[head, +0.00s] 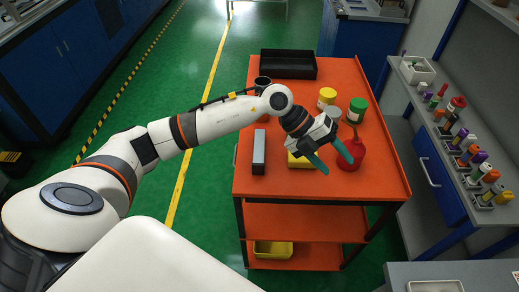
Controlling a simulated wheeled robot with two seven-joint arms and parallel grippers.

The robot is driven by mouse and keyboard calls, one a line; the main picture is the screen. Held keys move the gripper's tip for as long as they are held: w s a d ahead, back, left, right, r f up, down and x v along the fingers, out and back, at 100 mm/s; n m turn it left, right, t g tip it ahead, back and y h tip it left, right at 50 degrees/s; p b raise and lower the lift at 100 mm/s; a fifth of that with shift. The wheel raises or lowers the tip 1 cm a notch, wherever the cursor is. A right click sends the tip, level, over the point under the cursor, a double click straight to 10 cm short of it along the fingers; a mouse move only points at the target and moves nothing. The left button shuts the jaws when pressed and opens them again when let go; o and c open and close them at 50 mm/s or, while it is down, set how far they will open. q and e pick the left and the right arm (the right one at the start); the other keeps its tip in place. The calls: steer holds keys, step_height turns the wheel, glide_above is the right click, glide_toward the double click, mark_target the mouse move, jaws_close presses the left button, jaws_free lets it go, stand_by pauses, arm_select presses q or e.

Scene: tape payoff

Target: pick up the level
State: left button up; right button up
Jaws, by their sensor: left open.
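A grey bar-shaped thing (259,150), which looks like the level, lies on the left part of the orange cart top (240,180), its length running away from me. My left gripper (331,158) is to the right of it, over the cart. Its teal fingers are spread apart with nothing held between them. A yellow thing (296,161) lies just left of the fingers, partly hidden by my gripper. My right gripper does not show.
A red flask-like container (351,157) stands close beside the fingers. Yellow-lidded (327,96) and green-lidded (357,108) containers stand behind. A black tray (288,65) sits at the far edge, with a dark cup (262,86) nearby. The cart's near right top is clear.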

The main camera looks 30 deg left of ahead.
arm_select(q)
steer(key=w+a+f+n+y, duration=0.15)
steer(key=a+y, duration=0.45)
steer(key=a, duration=0.7)
steer(key=n+g+y+p, duration=0.1)
steer(key=n+y+p, duration=0.1)
steer(key=y, duration=0.2)
glide_above(259, 145)
step_height(259, 145, down, 4)
steer(key=shift+s+r, duration=0.15)
steer(key=shift+r, duration=0.05)
steer(key=shift+d+f, duration=0.1)
steer(key=shift+f, duration=0.5)
steer(key=shift+f+p, duration=0.35)
steer(key=shift+p, duration=0.1)
steer(key=f, duration=0.2)
steer(key=f+p, duration=0.1)
steer(key=shift+w+f+p, duration=0.2)
steer(key=shift+f+p, duration=0.1)
steer(key=shift+f, duration=0.45)
